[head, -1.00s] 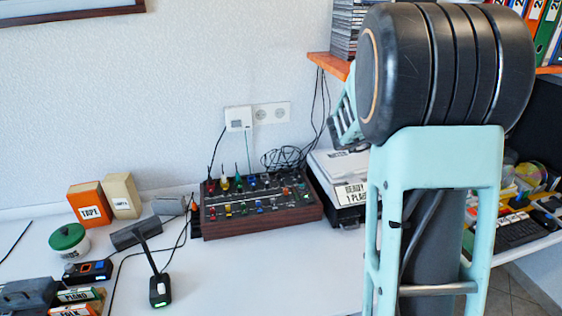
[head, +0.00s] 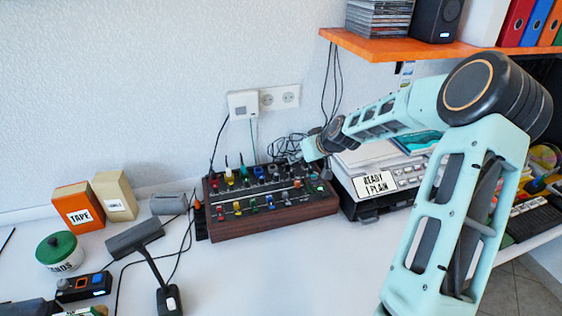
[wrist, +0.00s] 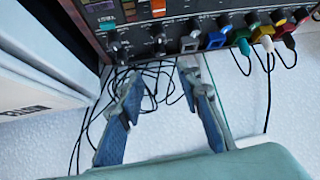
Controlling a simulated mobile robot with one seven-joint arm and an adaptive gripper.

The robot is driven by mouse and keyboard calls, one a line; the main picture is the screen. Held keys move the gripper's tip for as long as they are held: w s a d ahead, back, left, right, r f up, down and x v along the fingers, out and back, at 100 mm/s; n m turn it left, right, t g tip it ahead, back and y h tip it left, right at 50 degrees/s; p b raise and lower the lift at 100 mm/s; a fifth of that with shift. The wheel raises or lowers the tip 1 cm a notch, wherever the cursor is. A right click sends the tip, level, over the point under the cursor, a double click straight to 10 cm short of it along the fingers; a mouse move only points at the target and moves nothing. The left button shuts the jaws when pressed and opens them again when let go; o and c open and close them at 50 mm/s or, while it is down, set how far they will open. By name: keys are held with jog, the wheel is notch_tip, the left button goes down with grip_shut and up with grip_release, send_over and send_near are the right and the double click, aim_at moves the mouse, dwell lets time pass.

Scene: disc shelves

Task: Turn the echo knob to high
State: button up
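The mixer (head: 270,224) is a dark box with wooden sides and rows of coloured knobs and plugs, standing against the wall. In the wrist view its panel (wrist: 133,8) fills the top edge. Two black knobs (wrist: 158,38) and (wrist: 118,50) sit along its edge there; I cannot read which one is the echo knob. My gripper (wrist: 157,90) is open and empty, its blue fingers apart just short of these knobs. In the head view the end of my arm is over the mixer's back right corner, and the fingertips are not clear.
A white machine (head: 397,175) labelled "READY 1 PLAIN" stands close on the mixer's right. Loose black cables (wrist: 150,78) lie behind the mixer, under my fingers. An orange shelf (head: 400,50) overhangs at right.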

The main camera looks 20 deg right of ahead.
aim_at(288, 164)
jog(key=shift+w+a+f, duration=0.15)
jog(key=shift+w+f, duration=0.2)
jog(key=shift+f, duration=0.05)
jog(key=x, duration=0.9)
jog(key=shift+w+f, duration=0.2)
jog(key=shift+w, duration=0.05)
grip_shut()
